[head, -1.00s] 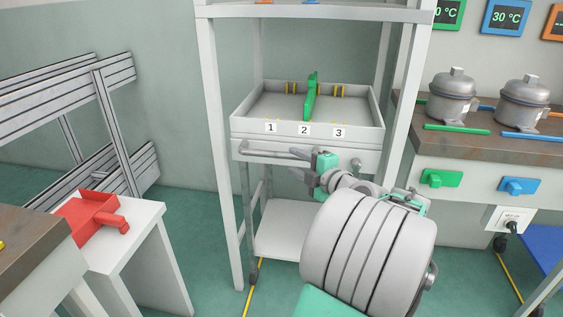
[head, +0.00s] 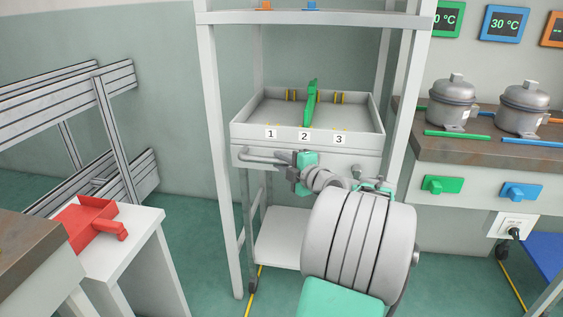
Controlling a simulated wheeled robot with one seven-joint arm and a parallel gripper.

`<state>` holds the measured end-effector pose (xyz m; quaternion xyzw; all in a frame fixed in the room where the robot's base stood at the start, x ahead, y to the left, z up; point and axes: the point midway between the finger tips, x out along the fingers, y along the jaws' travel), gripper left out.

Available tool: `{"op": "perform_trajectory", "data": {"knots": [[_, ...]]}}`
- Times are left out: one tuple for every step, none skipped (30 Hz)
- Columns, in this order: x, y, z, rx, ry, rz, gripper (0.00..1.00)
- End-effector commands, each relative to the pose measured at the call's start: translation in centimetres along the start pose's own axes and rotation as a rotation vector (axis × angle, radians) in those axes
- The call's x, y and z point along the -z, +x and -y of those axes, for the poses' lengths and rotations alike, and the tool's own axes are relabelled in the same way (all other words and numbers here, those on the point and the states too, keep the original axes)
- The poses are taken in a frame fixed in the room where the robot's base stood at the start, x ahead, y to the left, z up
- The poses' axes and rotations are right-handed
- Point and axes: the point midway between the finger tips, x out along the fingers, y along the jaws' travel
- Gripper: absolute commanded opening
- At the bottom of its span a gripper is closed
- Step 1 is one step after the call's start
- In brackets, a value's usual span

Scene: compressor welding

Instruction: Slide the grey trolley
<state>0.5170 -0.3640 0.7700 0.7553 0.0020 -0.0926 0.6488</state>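The grey trolley (head: 215,136) stands inside a tall white frame, with a shallow tray on top and a lower shelf (head: 277,240). Its front handle bar (head: 262,156) runs along the near side below the tray. The tray front carries labels 1, 2 and 3, and a green plate (head: 311,105) stands upright in it behind label 2. My gripper (head: 291,172) is at the handle's front, near the middle of the bar. Its fingers overlap the bar in the picture; whether they close around it is too small to tell. My wrist hides the bar's right part.
White posts (head: 222,180) flank the trolley. At right, a counter (head: 480,148) holds two grey pots (head: 453,100) and stands close to the right post. Green floor shows between table and trolley.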

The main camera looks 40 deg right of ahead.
Motion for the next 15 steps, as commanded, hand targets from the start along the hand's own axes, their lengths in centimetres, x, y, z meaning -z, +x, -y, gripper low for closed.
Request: {"op": "perform_trajectory", "data": {"knots": [[0.0, -0.01, 0.01, 0.0, 0.0, 0.0, 0.13], [0.0, -0.01, 0.01, 0.0, 0.0, 0.0, 0.1], [0.0, -0.01, 0.01, 0.0, 0.0, 0.0, 0.07], [0.0, -0.01, 0.01, 0.0, 0.0, 0.0, 0.05], [0.01, -0.01, 0.01, 0.0, 0.0, 0.0, 0.02], [0.01, -0.01, 0.01, 0.0, 0.0, 0.0, 0.0], [0.01, -0.01, 0.02, 0.0, 0.0, 0.0, 0.0], [0.01, -0.01, 0.02, 0.0, 0.0, 0.0, 0.0], [0.01, -0.01, 0.02, 0.0, 0.0, 0.0, 0.0], [0.01, -0.01, 0.02, 0.0, 0.0, 0.0, 0.0], [0.01, -0.01, 0.02, 0.0, 0.0, 0.0, 0.0], [0.01, -0.01, 0.02, 0.0, 0.0, 0.0, 0.0], [0.01, -0.01, 0.02, 0.0, 0.0, 0.0, 0.0], [0.02, -0.01, 0.02, 0.001, 0.0, 0.0, 0.0], [0.02, -0.01, 0.03, 0.001, 0.0, 0.0, 0.0]]}}
